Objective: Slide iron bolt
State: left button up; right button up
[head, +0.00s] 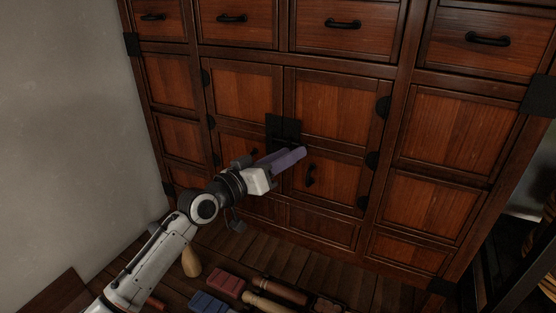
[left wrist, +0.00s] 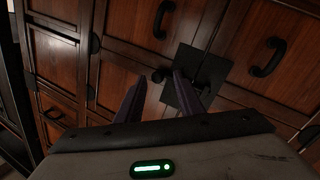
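The iron bolt sits on a black iron plate (head: 284,126) across the seam of the cabinet's double doors. My left gripper (head: 298,155), with purple fingers, is in front of the doors just below the plate and covers part of it. In the left wrist view, the fingers (left wrist: 158,80) are spread apart with a gap between them. My right gripper is not in view.
Drawers with black handles (head: 342,23) run above. On the floor below lie a red block (head: 226,284), a blue block (head: 211,303) and wooden cylindrical pieces (head: 281,291). A grey wall (head: 70,110) stands at left.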

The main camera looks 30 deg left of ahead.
pick_arm(q)
jog(key=b+v, duration=0.1)
jog(key=v, duration=0.9)
jog(key=s+d+f+g+y, duration=0.15)
jog(key=s+f, duration=0.25)
jog(key=f, duration=0.7)
jog(key=s+d+f+g+y, duration=0.1)
jog(key=s+d+f+g, duration=0.25)
jog(key=f, duration=0.75)
jog(key=s+d+f+m+g, duration=0.1)
jog(key=s+d+f, duration=0.3)
jog(key=s+f, duration=0.4)
jog(key=s+d+f+m+g, duration=0.2)
jog(key=s+d+f, duration=0.2)
jog(key=s+f, duration=0.3)
jog(key=shift+s+f+m+g, duration=0.3)
jog(key=shift+s+f, duration=0.05)
jog(key=shift+s, duration=0.6)
